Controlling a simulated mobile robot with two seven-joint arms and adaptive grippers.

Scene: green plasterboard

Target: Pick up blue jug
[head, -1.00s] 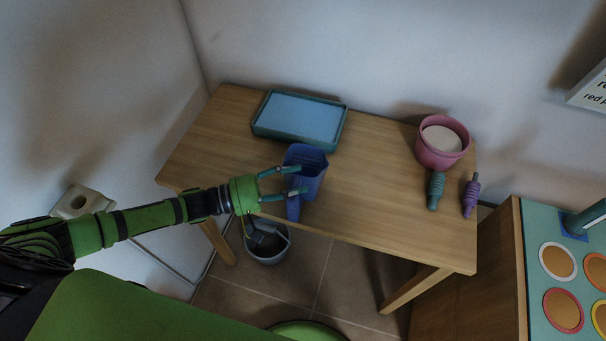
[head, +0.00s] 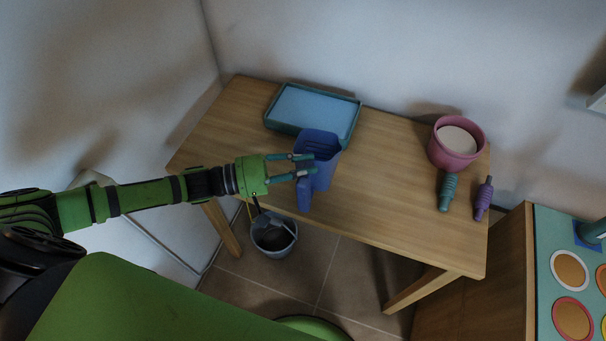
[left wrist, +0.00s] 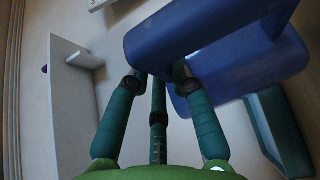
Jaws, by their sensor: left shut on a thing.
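The blue jug (head: 325,172) is upright near the front edge of the wooden table, with its handle (head: 303,195) toward my arm. My left gripper (head: 305,166) comes in from the left and is shut on the jug at its handle side. I cannot tell whether the jug's base touches the table. In the left wrist view, the jug (left wrist: 255,70) fills the upper right, and its handle (left wrist: 195,30) crosses above the fingers of my left gripper (left wrist: 160,85). The fingertips are partly hidden behind the handle. My right gripper is not in view.
On the wooden table (head: 400,220), a teal-rimmed tray (head: 355,125) lies just behind the jug. A grey bucket (head: 273,250) is on the floor below. Table between jug and pot is clear.

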